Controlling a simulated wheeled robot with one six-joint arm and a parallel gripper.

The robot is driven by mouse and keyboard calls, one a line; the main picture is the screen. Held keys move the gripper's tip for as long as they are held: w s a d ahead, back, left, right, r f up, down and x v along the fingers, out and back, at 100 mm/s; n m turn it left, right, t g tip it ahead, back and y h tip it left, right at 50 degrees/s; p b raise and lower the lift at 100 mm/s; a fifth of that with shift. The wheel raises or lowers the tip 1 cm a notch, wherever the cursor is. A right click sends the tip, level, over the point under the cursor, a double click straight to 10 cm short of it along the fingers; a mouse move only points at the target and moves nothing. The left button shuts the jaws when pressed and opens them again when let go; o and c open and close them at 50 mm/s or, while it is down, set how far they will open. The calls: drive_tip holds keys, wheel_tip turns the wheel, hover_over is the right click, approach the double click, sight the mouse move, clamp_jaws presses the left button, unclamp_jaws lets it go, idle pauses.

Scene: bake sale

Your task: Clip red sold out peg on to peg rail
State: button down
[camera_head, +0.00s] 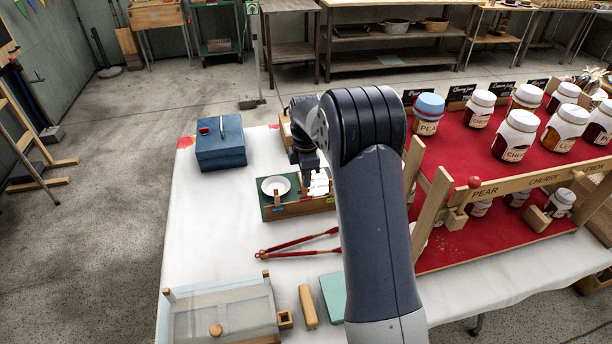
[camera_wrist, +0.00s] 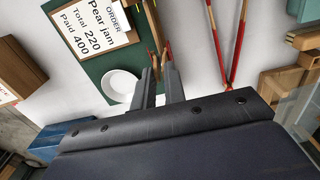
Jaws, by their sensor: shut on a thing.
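My gripper (camera_wrist: 158,72) is over the green board (camera_wrist: 118,62), close to its wooden edge. Its fingers are closed on a small wood-and-red piece that looks like the red sold out peg (camera_wrist: 164,54), mostly hidden between the fingertips. In the head view my arm covers most of the gripper and the peg cannot be made out. The wooden peg rail (camera_head: 516,184), lettered PEAR, CHERRY and more, runs along the front of the red jar stand at right. Wooden blocks hang at or below the rail (camera_head: 455,217). My gripper is well left of the rail.
A white plate (camera_head: 275,186) and an order card (camera_wrist: 92,28) lie on the green board. Red tongs (camera_head: 298,244), a blue box (camera_head: 220,146) and a clear-lidded case (camera_head: 222,305) are on the white table. Jars (camera_head: 516,135) fill the stand. Bare cloth lies left of the tongs.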

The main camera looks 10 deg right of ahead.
drive_tip(key=shift+f, duration=0.15)
drive_tip(key=shift+f+b, duration=0.55)
drive_tip(key=shift+f, duration=0.35)
drive_tip(key=shift+f, duration=0.15)
idle(0.5)
drive_tip(key=c, duration=1.9)
unclamp_jaws()
drive_tip(key=o, duration=0.4)
drive_tip(key=o, duration=0.6)
drive_tip(key=shift+c, duration=0.2)
